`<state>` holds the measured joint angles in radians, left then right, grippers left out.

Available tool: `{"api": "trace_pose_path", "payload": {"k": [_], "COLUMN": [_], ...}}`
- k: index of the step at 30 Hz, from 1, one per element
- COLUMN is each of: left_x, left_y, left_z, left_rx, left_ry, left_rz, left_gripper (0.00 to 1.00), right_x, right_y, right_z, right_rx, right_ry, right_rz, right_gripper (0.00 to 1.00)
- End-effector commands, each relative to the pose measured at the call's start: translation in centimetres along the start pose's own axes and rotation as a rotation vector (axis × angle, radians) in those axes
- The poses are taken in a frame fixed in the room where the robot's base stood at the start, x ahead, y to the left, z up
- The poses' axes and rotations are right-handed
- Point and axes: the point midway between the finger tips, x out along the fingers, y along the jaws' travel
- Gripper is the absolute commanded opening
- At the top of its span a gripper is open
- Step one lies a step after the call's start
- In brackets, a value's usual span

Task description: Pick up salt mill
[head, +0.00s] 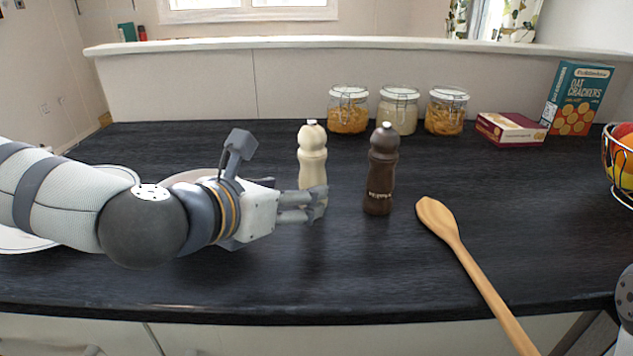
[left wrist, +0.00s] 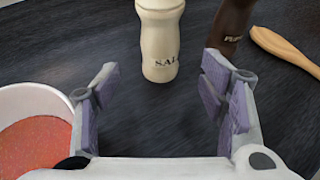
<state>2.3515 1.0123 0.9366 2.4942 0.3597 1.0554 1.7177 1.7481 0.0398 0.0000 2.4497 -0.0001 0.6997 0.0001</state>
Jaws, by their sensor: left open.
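The salt mill (head: 312,160) is cream-coloured and stands upright on the dark worktop. In the left wrist view the salt mill (left wrist: 160,42) shows part of its lettering, and its top is cut off by the frame. My left gripper (head: 317,203) is open and empty, low over the worktop on the near side of the mill, and hides its base in the head view. In the left wrist view the mill stands ahead, between the lines of the two spread fingers of the left gripper (left wrist: 162,78). My right gripper is not in view.
A dark brown pepper mill (head: 380,172) stands close right of the salt mill. A wooden spoon (head: 470,262) lies further right. A bowl with orange-red contents (left wrist: 36,146) is left of my gripper. Glass jars (head: 398,112) and boxes (head: 511,129) stand at the back.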

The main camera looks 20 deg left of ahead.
Motion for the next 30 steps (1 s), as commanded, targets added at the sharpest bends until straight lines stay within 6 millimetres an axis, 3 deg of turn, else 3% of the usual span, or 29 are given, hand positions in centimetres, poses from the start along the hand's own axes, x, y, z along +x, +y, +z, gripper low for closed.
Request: {"api": "trace_pose_path", "payload": {"k": [4,10,18,19,27,30], "left_x": [1.6,5.2,5.7,5.7,5.7,5.7], "left_y": [0.0,-0.1,-0.1,-0.1,0.0,0.0], "left_z": [-0.7,-0.1,0.3,0.3,0.3,0.3], "left_rx": [-0.002,0.003,0.003,0.003,0.003,0.003], "left_ry": [0.007,0.000,-0.007,-0.007,-0.006,-0.008], "left_rz": [-0.001,0.000,0.000,0.000,0.000,0.000], "left_gripper": [0.65,0.65,0.65,0.63,0.06,0.06], "right_x": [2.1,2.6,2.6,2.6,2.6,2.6], "right_y": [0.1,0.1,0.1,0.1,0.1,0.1], "right_z": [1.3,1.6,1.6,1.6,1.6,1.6], "right_rx": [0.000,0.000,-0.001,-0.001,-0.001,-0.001], "right_ry": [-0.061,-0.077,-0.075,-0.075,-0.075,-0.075], "right_rz": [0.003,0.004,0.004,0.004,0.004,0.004], "right_gripper": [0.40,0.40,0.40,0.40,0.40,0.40]}}
